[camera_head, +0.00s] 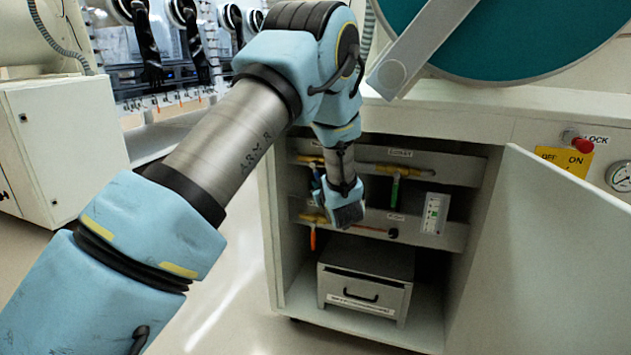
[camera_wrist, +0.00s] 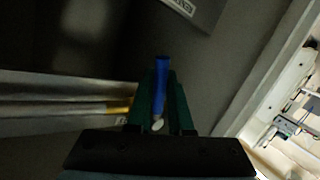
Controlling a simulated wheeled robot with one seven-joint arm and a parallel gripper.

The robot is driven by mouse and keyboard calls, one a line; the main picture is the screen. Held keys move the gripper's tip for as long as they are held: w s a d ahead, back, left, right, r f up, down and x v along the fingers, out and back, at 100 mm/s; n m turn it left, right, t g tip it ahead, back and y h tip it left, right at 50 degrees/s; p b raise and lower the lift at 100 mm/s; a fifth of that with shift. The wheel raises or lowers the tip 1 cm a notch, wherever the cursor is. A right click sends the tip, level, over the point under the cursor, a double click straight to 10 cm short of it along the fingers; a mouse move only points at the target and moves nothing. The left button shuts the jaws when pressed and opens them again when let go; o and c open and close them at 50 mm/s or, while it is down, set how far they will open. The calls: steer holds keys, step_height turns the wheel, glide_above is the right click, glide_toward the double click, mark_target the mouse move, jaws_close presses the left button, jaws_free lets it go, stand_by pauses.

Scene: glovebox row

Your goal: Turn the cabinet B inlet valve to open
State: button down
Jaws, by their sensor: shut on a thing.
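My gripper (camera_head: 343,205) reaches into an open white cabinet, in front of its upper pipe panel. In the wrist view, the dark green fingers of my gripper (camera_wrist: 161,98) are shut on a blue lever handle (camera_wrist: 161,75), one finger on each side. The handle stands out beyond the fingertips. A brass pipe (camera_wrist: 115,106) runs in from the left beside it. In the head view the blue handle shows only in part beside my gripper, and its pivot is hidden. The label nearby is too small to read.
A green handle (camera_head: 395,190) hangs on the upper pipe to the right. A drawer unit (camera_head: 364,290) stands below. The open door (camera_head: 545,255) bounds the right.

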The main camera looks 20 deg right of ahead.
steer(key=shift+s+d+r+n+g+h+p, duration=0.2)
steer(key=shift+s+d+r+n+g+h, duration=0.3)
steer(key=shift+n+g, duration=0.4)
steer(key=shift+s+d+r+n+g+h+p, duration=0.2)
steer(key=shift+s+d+r+n+g+h, duration=0.15)
steer(key=shift+r+n+g, duration=0.45)
steer(key=shift+s+d+r+n+g+h+p, duration=0.2)
steer(key=shift+s+d+r+n+g+h, duration=0.2)
steer(key=shift+n+g, duration=0.65)
steer(key=c, duration=0.8)
jaws_free()
steer(key=shift+c, duration=0.2)
